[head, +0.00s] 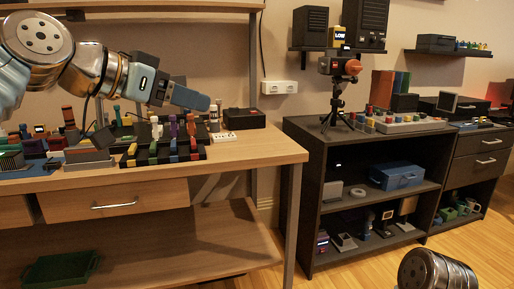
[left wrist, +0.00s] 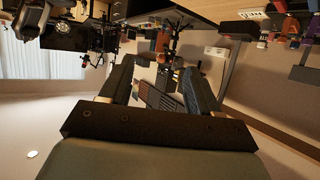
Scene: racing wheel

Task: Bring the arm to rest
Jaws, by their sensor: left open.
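My left arm comes in from the left in the head view and reaches over the wooden workbench (head: 262,150). Its gripper (head: 195,96) is raised above the bench top, pointing right, with nothing seen in it. In the left wrist view the two dark fingers of this gripper (left wrist: 157,72) stand apart with a clear gap between them.
The bench holds a black rack (head: 165,155) with several coloured handles and a small dark box (head: 244,118). A dark shelf unit (head: 310,212) stands to the right, with a tripod (head: 337,112) on top. A green tray (head: 60,269) lies on the lower shelf.

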